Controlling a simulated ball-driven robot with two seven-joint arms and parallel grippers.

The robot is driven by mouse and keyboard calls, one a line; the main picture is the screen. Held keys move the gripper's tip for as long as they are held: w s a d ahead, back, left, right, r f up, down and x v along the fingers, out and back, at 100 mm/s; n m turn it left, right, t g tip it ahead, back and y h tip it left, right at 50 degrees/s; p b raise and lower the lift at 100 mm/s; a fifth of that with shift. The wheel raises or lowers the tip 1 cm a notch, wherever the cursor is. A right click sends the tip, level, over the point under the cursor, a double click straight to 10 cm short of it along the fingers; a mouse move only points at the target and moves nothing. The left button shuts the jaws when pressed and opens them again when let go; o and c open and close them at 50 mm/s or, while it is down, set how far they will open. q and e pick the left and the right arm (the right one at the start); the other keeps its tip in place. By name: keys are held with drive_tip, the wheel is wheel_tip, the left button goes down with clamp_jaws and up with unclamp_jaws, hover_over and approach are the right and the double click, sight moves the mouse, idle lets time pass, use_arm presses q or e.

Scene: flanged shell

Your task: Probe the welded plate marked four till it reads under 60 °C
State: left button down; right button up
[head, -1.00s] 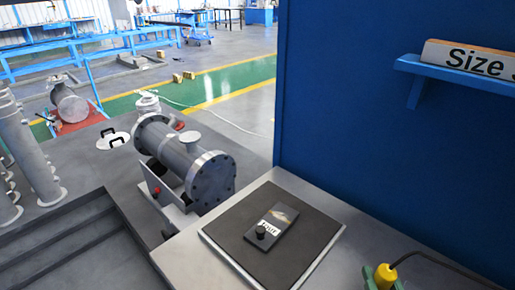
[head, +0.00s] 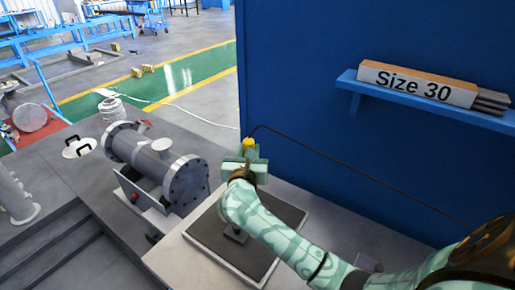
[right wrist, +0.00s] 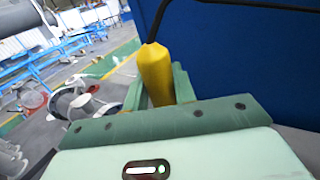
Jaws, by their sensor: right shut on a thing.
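My right gripper (head: 245,165) is shut on the yellow handle of a probe (head: 248,145), held over the far part of the dark mat. In the right wrist view the yellow handle (right wrist: 156,75) stands between the green fingers (right wrist: 155,95). The probe's tip is hidden. The welded plate (head: 235,236) lies on the dark mat (head: 275,262), mostly covered by my right forearm; its marking is hidden now. No temperature reading is visible. My left gripper is not in view.
The probe's black cable (head: 340,160) runs right across the blue wall (head: 310,50). A grey flanged shell (head: 155,165) stands left of the table (head: 180,255). Steps (head: 60,250) drop away at lower left.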

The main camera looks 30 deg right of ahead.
wheel_tip(320, 180, down, 9)
drive_tip(key=d+m+g+h+b, duration=0.1)
drive_tip(key=d+b, duration=0.1)
drive_tip(key=b, duration=0.2)
drive_tip(key=shift+s+h+b, duration=0.3)
drive_tip(key=shift+s+h, duration=0.05)
drive_tip(key=shift+h, duration=0.05)
drive_tip(key=shift+d+f+b, duration=0.1)
drive_tip(key=shift+f+b, duration=0.5)
drive_tip(key=shift+f, duration=0.1)
idle(0.4)
idle(0.9)
wheel_tip(320, 180, up, 7)
drive_tip(key=p, duration=0.5)
idle(1.6)
